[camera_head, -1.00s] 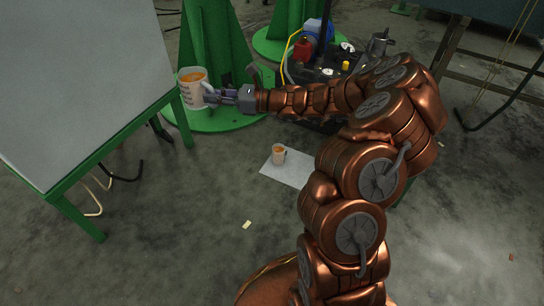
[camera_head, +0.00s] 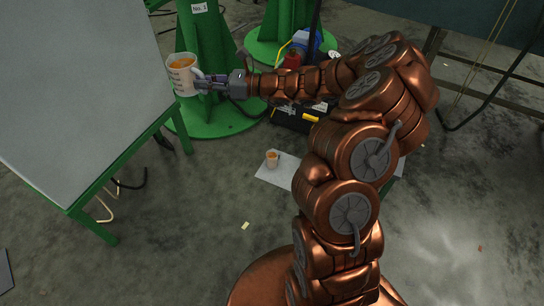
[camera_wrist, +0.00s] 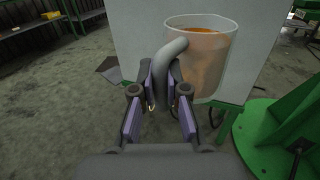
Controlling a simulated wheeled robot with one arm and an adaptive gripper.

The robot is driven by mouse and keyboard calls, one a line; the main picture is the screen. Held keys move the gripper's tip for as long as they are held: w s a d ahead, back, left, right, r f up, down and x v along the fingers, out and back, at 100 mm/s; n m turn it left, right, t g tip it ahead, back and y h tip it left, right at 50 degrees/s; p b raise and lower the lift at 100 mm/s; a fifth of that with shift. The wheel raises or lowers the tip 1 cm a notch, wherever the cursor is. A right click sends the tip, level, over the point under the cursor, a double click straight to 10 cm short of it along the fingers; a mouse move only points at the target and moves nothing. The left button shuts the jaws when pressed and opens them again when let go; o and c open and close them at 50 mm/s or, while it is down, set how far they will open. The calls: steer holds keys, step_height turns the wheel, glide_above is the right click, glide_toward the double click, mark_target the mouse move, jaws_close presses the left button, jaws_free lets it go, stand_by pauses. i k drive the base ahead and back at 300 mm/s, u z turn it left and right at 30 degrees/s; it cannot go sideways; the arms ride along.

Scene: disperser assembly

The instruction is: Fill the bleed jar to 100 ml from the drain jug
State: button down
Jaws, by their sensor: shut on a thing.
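The drain jug (camera_head: 182,76) is a white, marked jug with orange liquid near its top. My gripper (camera_head: 203,82) is shut on its handle and holds it upright, above the floor beside the table. The wrist view shows the jug (camera_wrist: 208,65) in front of my gripper (camera_wrist: 158,92), with its grey handle between the fingers. A small jar (camera_head: 271,159), which looks like the bleed jar, stands on a white sheet (camera_head: 268,176) on the floor, apart from the jug. It shows orange liquid inside. Its level cannot be read at this size.
A green-framed table (camera_head: 75,110) with a bare grey top stands at the left. Green stands (camera_head: 205,60) rise behind the jug. A dark cart (camera_head: 290,120) with equipment is partly hidden behind my arm. The floor around the white sheet is mostly clear.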

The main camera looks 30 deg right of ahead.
mark_target(271, 155)
steer(key=z, duration=2.05)
steer(key=k, duration=0.75)
steer(key=u, duration=1.5)
steer(key=i, duration=1)
